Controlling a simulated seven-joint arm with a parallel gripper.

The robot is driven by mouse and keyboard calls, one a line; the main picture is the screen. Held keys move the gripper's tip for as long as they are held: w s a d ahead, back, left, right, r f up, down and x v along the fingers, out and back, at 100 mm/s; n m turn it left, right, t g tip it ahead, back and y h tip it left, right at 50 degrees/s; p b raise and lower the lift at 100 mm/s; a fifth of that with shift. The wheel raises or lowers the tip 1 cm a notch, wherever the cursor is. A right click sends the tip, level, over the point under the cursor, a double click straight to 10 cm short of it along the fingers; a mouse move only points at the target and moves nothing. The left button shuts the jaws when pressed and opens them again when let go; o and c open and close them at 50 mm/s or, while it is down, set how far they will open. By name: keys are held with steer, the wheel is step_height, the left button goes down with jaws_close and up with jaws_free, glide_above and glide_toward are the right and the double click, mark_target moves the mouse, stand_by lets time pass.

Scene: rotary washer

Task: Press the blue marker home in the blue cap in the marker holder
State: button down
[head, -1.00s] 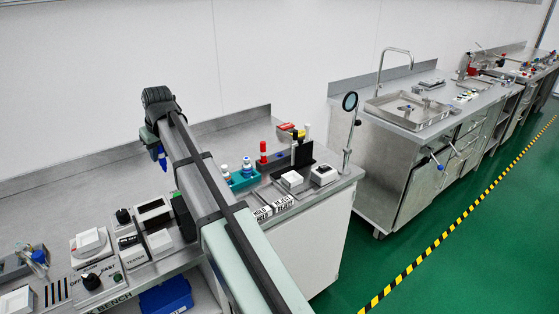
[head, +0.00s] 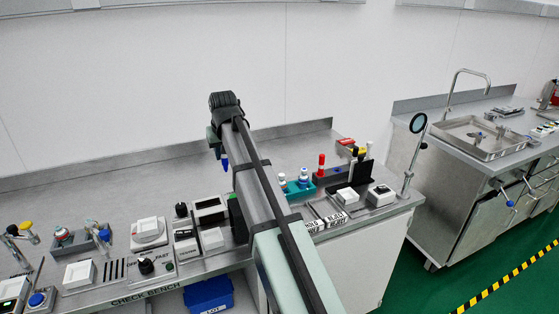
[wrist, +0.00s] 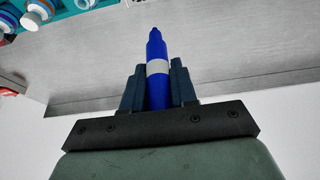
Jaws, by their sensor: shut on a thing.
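The blue marker (head: 225,162) hangs below my gripper (head: 217,146), above the bench and well left of the holder. In the wrist view the blue marker (wrist: 156,50) has a pale band and a narrow tip pointing away from my gripper (wrist: 157,86), whose two fingers are shut on it. The marker holder (head: 337,181) appears as a low dark block at the right of the bench, with a red marker (head: 321,160) upright at its left. The blue cap cannot be made out clearly at this size.
A teal rack (head: 299,192) with blue-topped vials stands just left of the holder. A dark upright plate (head: 363,173) and a magnifier on a stand (head: 417,124) are to the right. White boxes and a scale (head: 148,233) line the front. The bench behind is clear.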

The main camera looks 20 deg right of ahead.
steer(key=shift+w, duration=0.1)
steer(key=w+d+n, duration=0.2)
steer(key=w+d, duration=0.2)
steer(key=w, duration=0.1)
steer(key=m+h, duration=0.1)
steer(key=m, duration=0.4)
glide_above(339, 172)
steer(key=w, duration=0.2)
steer(key=f, duration=0.4)
steer(key=shift+d+f, duration=0.2)
steer(key=shift+f, duration=0.15)
steer(key=shift+f, duration=4.05)
steer(key=shift+f, duration=0.35)
